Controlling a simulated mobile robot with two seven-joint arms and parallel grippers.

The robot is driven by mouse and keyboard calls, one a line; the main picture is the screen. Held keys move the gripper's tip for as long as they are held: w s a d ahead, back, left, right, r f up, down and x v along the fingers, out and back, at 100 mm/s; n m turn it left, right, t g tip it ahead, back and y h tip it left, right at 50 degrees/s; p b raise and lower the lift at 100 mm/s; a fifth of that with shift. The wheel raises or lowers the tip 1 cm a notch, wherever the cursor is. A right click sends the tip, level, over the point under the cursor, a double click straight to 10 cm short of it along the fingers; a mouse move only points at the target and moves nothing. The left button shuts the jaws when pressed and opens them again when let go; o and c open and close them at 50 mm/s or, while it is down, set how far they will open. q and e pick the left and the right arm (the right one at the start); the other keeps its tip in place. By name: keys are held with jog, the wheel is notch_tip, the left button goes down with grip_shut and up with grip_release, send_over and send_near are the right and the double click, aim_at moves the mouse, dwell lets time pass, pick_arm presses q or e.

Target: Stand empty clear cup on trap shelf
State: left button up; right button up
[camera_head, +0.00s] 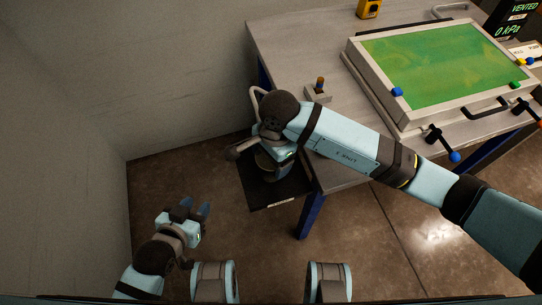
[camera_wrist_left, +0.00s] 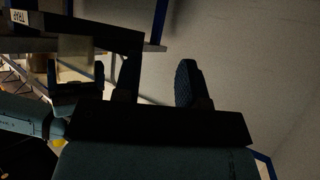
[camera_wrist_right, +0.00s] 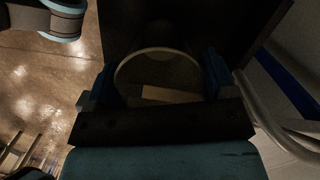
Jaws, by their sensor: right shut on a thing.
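The clear cup (camera_head: 264,161) shows as a pale round shape, partly hidden by my right gripper (camera_head: 270,165) in the head view. In the right wrist view its round rim (camera_wrist_right: 145,52) sits between the two fingers of my right gripper (camera_wrist_right: 160,80), which is shut on it. The black trap shelf (camera_head: 262,199), with a white label on its front edge, lies directly beneath the cup. The left wrist view shows the cup (camera_wrist_left: 76,50) close against the shelf (camera_wrist_left: 90,30); contact is unclear. My left gripper (camera_head: 197,208) is open and empty, left of the shelf.
The grey workbench (camera_head: 280,45) stands right of the shelf, with a blue leg (camera_head: 310,215) beside it. A green-topped framed bath (camera_head: 435,60) with clamps is on the bench. A pale hose (camera_head: 254,98) curves behind my right gripper. Floor at front is clear.

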jog(key=shift+f, duration=0.15)
jog(key=o, duration=0.8)
jog(key=shift+o, duration=0.2)
notch_tip(320, 180, up, 12)
jog(key=d+p, duration=0.1)
jog(key=shift+w, duration=0.45)
